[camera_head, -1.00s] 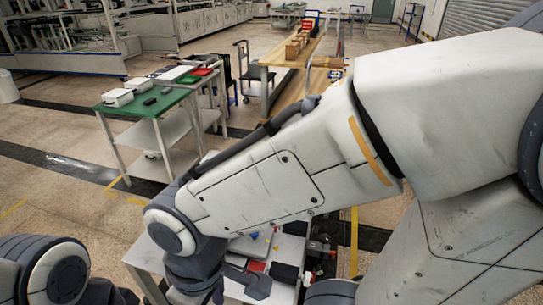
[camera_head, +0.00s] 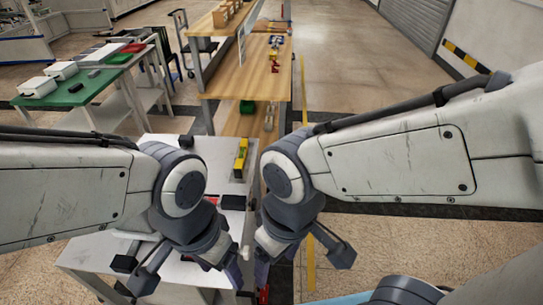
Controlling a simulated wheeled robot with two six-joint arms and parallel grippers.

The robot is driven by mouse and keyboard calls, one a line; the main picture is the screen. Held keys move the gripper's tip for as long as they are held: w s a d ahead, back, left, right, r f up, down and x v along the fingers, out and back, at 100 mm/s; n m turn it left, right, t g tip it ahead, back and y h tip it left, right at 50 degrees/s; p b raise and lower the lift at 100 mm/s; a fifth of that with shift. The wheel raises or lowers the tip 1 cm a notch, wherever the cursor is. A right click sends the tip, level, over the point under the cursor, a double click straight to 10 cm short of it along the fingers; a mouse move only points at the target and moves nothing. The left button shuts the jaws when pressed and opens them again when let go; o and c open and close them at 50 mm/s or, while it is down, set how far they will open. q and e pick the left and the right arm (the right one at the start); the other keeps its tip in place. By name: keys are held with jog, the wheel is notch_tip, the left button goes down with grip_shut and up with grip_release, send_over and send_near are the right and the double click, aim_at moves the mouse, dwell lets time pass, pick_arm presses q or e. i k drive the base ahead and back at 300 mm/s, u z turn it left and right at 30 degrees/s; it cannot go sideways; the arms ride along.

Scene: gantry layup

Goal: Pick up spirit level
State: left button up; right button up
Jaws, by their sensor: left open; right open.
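A yellow bar with dark parts, which looks like the spirit level (camera_head: 241,154), lies on the light grey table (camera_head: 211,152) in front of me, near its right edge. My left gripper (camera_head: 188,272) is over the near part of this table, open, with its fingers spread and nothing seen between them. My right gripper (camera_head: 302,262) is open and empty, just right of the table edge. Both grippers are nearer to me than the yellow bar and apart from it. The wrists hide part of the table.
A dark flat item (camera_head: 232,202) lies on the table between the wrists. A green-topped table (camera_head: 90,88) with white boxes stands at the left. A wooden bench (camera_head: 222,83) stands beyond. Open floor (camera_head: 350,75) lies to the right.

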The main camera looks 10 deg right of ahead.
aim_at(240, 165)
jog(key=z, duration=0.05)
jog(key=k, duration=0.5)
jog(key=z, duration=1.2)
jog(key=i, duration=3.65)
jog(key=u, duration=3.55)
jog(key=i, duration=0.45)
jog(key=z, duration=0.1)
